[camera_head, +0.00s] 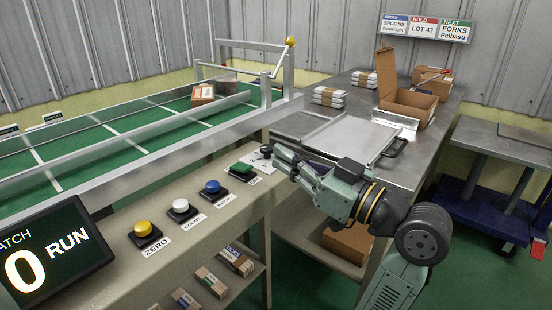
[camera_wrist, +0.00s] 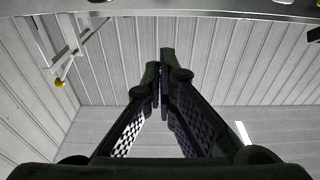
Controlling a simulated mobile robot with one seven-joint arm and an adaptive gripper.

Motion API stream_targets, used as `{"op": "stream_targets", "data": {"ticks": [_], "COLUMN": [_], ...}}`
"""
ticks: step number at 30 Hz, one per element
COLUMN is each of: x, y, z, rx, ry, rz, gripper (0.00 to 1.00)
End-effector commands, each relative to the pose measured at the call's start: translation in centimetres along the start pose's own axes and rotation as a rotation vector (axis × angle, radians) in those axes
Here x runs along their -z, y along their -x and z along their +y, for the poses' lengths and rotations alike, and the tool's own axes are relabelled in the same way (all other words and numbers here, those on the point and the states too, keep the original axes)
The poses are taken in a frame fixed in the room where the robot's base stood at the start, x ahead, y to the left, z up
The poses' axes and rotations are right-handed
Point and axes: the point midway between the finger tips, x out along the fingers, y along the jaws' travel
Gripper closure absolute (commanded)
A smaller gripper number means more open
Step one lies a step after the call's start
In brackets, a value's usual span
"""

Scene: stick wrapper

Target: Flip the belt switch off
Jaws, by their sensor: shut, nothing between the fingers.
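My gripper (camera_head: 277,155) is shut and empty, at the right end of the control panel (camera_head: 115,228), just right of the green button. In the wrist view its two fingertips (camera_wrist: 160,78) meet. A small dark part (camera_head: 266,149) shows at the fingertips, on a pale plate (camera_head: 256,162); it may be the belt switch, but its lever and position cannot be made out. I cannot tell whether the fingers touch it. The screen (camera_head: 52,250) at lower left reads RUN and 0. The green conveyor belt (camera_head: 120,136) lies behind the panel.
A green (camera_head: 241,168), a blue (camera_head: 212,187), a white (camera_head: 180,206) and a yellow button (camera_head: 143,228) line the panel. A small carton (camera_head: 203,94) is on the belt. The steel table (camera_head: 290,123) at right holds wrapped bundles (camera_head: 329,97) and an open box (camera_head: 407,101).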

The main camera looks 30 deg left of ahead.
Motion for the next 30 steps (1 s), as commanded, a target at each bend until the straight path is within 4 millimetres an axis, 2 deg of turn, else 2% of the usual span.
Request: {"op": "stream_targets", "data": {"ticks": [12, 15, 21, 30], "x": [0.2, -1.6, -3.4, -3.8], "y": [-8.9, -8.2, -7.5, -7.3], "z": [-0.2, 0.0, -0.1, -0.1], "rx": [0.006, -0.001, 0.0, 0.0], "ry": [-0.002, -0.005, -0.002, 0.002], "rz": [-0.001, -0.002, -0.002, -0.001], "gripper": [1.0, 1.0, 1.0, 1.0]}}
